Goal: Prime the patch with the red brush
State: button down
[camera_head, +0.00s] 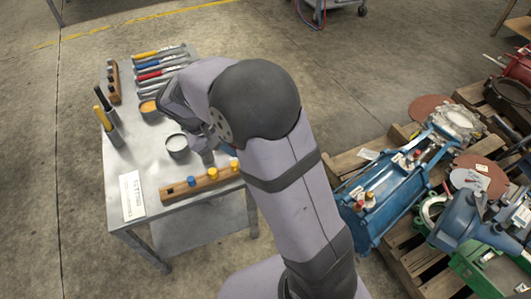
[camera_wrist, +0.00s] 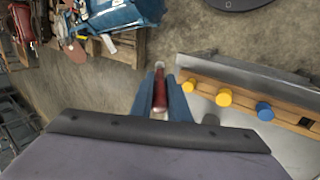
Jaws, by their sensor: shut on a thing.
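In the wrist view my gripper (camera_wrist: 161,84) is shut on a red-handled tool (camera_wrist: 160,94), which shows between its blue-grey fingers with a pale end. It looks like the red brush, but its bristles cannot be made out. Another red-handled tool (camera_head: 152,76) lies in the row of tools on the table. I cannot make out the patch in either view.
The grey table (camera_head: 160,218) carries an open tin (camera_head: 177,154), a wooden block with blue and yellow pegs (camera_head: 198,184), and a white label card (camera_head: 132,195). To the right, a blue machine (camera_head: 395,190) sits on wooden pallets among other parts. Bare floor separates them.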

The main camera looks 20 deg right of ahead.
dwell(0.3)
jog(key=s+d+m+g+y+p, duration=0.1)
jog(key=s+d+m+g, duration=0.15)
jog(key=d, duration=0.75)
jog(key=s+d+m+g+p, duration=0.1)
jog(key=s+d+m, duration=0.3)
jog(key=d, duration=0.6)
jog(key=s+d+f+m+g+y+p, duration=0.1)
jog(key=s+d+f+m, duration=0.1)
jog(key=s+d, duration=0.75)
jog(key=s+d+f+m, duration=0.2)
jog(key=s+d+f, duration=0.1)
jog(key=s+d, duration=0.65)
jog(key=w+d+f+n+t+h, duration=0.2)
jog(key=w+d+n+t, duration=0.2)
jog(key=w+n, duration=0.6)
jog(key=shift+w+d+f, duration=0.3)
jog(key=shift+d+f, duration=0.1)
jog(key=shift+d, duration=0.2)
jog(key=shift+f+n+t, duration=0.2)
jog(key=shift+n+t, duration=0.05)
